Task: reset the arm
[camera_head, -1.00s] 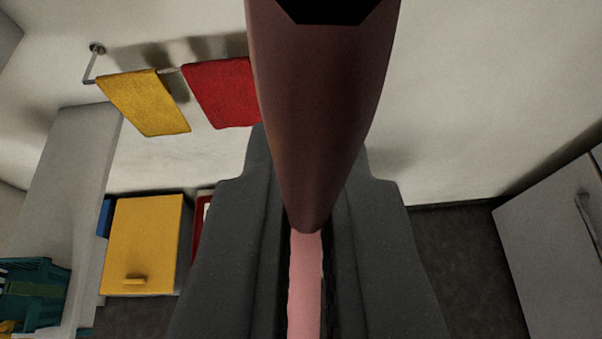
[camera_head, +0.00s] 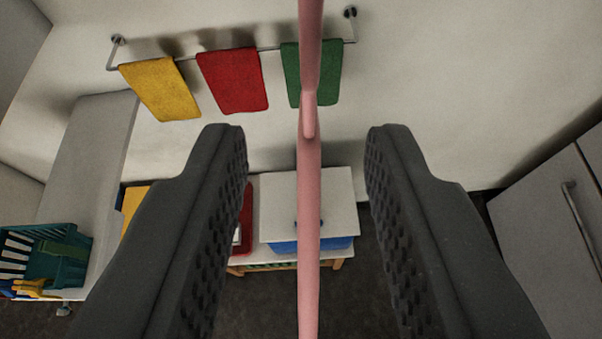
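My gripper (camera_head: 308,140) is open, with its two dark textured fingers wide apart. A long, thin pink thing (camera_head: 308,220) runs from the top edge to the bottom edge of the view, in the gap between the fingers. It is apart from both finger pads in the picture. It looks like a handle seen nearly edge-on, with a rounded tip near its upper part. What it is, and what it rests on, I cannot tell.
Yellow (camera_head: 160,88), red (camera_head: 233,80) and green (camera_head: 325,75) towels hang from a wall rail. Below are a white-topped blue box (camera_head: 330,205) and a red thing (camera_head: 247,215). A teal rack (camera_head: 65,262) is at left, a grey door (camera_head: 555,210) at right.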

